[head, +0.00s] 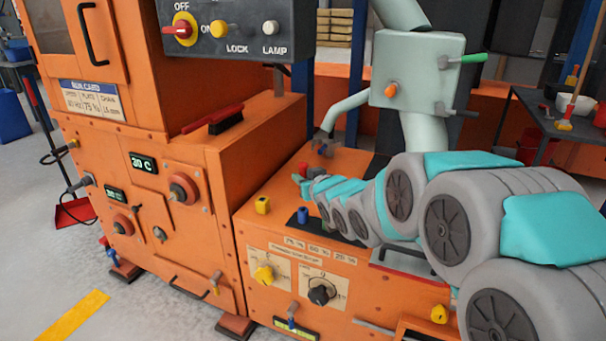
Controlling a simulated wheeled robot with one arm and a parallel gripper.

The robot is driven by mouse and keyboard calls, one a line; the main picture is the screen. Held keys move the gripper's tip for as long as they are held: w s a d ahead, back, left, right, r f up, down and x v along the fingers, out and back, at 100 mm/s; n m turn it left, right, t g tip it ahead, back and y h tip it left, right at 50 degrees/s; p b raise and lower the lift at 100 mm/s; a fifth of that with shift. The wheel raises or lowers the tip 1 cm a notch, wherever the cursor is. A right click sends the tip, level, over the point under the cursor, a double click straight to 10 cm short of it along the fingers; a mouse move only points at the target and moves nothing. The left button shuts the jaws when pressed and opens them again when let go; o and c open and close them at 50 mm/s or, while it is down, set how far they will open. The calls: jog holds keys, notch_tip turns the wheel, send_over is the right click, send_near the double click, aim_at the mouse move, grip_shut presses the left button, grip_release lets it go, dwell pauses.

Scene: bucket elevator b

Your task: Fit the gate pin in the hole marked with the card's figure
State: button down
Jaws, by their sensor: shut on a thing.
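The run card (92,98) on the orange cabinet at left shows several small figures; I read one as 75 %. Three labels (320,250) on the orange machine's top seem to read 75 %, 50 % and 25 %. My gripper (302,180) is small and far off, above and behind the plate. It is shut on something. A small red piece shows beside it, but I cannot tell whether that is held. No pin holes are clear.
A yellow knob (262,205) stands left of the plate. Two dial panels hold a yellow knob (264,275) and a black knob (319,293). A pale green pipe and box (415,70) rise behind. A switch panel (235,28) overhangs the cabinet.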

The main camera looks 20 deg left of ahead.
aim_at(305, 212)
jog(key=shift+f+b, duration=0.5)
jog(key=shift+f, duration=0.85)
jog(key=shift+f+b, duration=1)
jog(key=shift+f, duration=1.3)
dwell(0.3)
jog(key=c, duration=0.7)
grip_release()
jog(key=shift+s+d+r, duration=0.3)
jog(key=shift+s+d, duration=0.15)
jog(key=shift+s, duration=0.05)
jog(key=shift+v, duration=3.2)
jog(key=shift+f, duration=0.1)
